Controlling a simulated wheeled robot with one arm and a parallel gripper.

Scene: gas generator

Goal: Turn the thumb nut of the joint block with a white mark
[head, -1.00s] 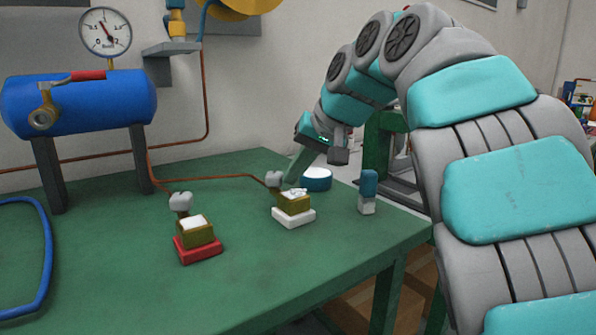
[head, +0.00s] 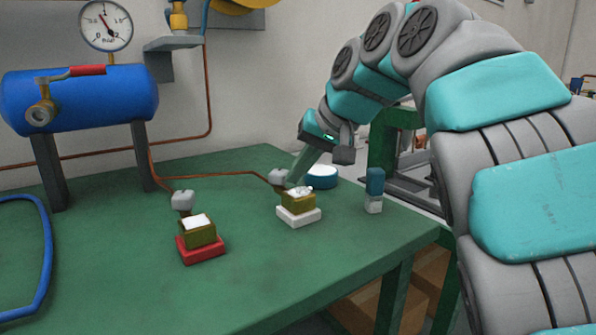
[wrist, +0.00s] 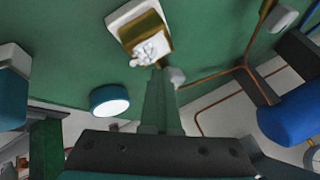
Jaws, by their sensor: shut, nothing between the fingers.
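The brass joint block (head: 299,203) on a white base (head: 299,217) stands near the right of the green table. White lumpy material lies on its top. Its grey thumb nut (head: 278,177) sits on the copper pipe end behind it. My gripper (head: 292,181) slants down beside this nut, fingers together and empty. In the wrist view the fingertips (wrist: 161,74) are close to the grey nut (wrist: 177,76) and the block's edge; I cannot tell whether they touch. A second brass block (head: 197,234) on a red base (head: 202,250) has its own grey thumb nut (head: 183,200).
A round blue container (head: 322,181) with a white top stands just right of my gripper. A small blue-and-white bottle (head: 374,191) is near the table's right edge. A blue tank (head: 80,100) with a gauge stands at back left. The table's front is clear.

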